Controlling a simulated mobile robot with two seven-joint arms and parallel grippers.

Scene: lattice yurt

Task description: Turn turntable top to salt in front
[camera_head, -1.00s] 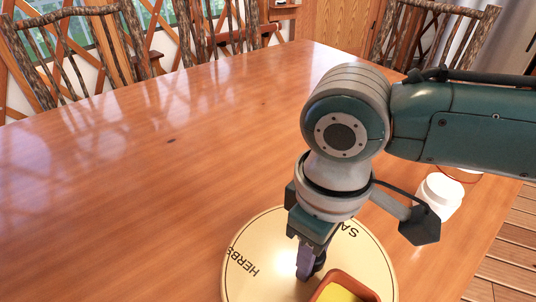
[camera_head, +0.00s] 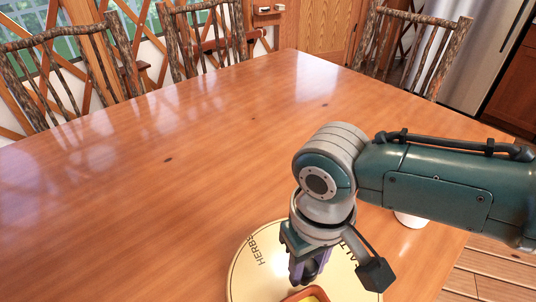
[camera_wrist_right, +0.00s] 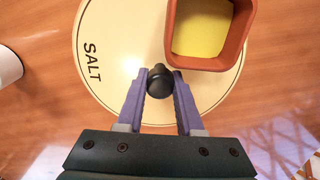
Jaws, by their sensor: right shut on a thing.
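The turntable top (camera_head: 248,278) is a round cream disc with a dark ring line, low in the head view and cut off by its bottom edge. The word HERBS (camera_head: 259,248) shows at its upper left, and SALT, partly covered by my arm, at its right (camera_head: 353,262). SALT reads whole in the right wrist view (camera_wrist_right: 91,62). My right gripper (camera_head: 302,279) points down over the disc. Its purple fingers are shut on a dark round knob (camera_wrist_right: 159,81) on the disc. My left gripper is not in view.
A terracotta square pot (camera_wrist_right: 240,45) with a yellow inside stands on the disc beside the knob. A white container (camera_head: 410,220) stands on the wooden table (camera_head: 150,200), partly behind my right arm. Chairs line the far edges. The table's left and middle are clear.

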